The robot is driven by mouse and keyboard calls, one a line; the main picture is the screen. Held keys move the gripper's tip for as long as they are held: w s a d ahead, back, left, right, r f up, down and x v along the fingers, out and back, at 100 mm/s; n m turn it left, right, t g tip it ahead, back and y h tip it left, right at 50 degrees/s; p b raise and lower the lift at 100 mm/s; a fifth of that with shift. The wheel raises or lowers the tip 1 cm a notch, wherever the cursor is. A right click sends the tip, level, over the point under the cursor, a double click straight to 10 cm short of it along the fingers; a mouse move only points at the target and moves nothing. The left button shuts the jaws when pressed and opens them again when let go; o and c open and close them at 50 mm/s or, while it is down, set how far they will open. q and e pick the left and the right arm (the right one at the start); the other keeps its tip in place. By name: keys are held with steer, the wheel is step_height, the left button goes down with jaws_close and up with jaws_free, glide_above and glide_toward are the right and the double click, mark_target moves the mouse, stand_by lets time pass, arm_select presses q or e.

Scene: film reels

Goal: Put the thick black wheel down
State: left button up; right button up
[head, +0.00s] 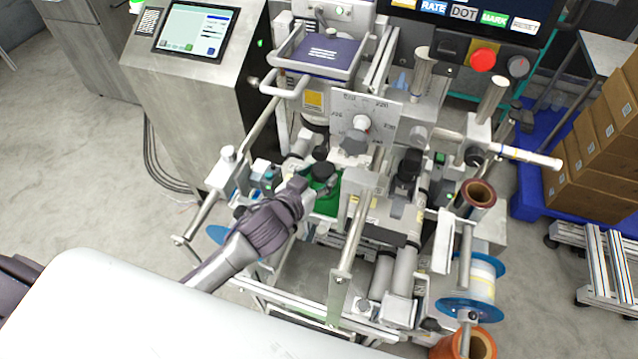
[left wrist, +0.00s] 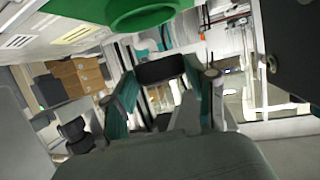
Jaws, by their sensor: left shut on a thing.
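The thick black wheel (left wrist: 160,68) is between the fingertips of my left gripper (left wrist: 165,85) in the left wrist view. The two fingers close on it from both sides. In the head view my left gripper (head: 318,184) reaches in from the left over the middle of the machine, and a black round part (head: 322,171) shows at its tips, small and partly covered. A green surface (head: 326,205) lies just below it. I cannot tell whether the wheel touches anything beneath. My right gripper is not in view.
A round green thing (left wrist: 140,14) is close at the top of the left wrist view. Metal posts and rollers crowd the machine around the gripper, with a dial plate (head: 378,112) behind. A blue-flanged reel (head: 482,282) is at right. Cardboard boxes (head: 600,140) stand far right.

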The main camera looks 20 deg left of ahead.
arm_select(q)
steer(key=f, duration=0.2)
steer(key=shift+w+f, duration=0.2)
steer(key=shift+f, duration=0.9)
steer(key=o, duration=1)
steer(key=shift+c, duration=0.2)
steer(key=shift+o, duration=1.6)
steer(key=b+v, duration=0.1)
steer(key=v, duration=1.1)
steer(key=shift+b, duration=0.4)
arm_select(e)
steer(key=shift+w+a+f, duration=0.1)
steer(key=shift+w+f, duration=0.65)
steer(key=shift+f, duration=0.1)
arm_select(q)
steer(key=shift+d, duration=0.1)
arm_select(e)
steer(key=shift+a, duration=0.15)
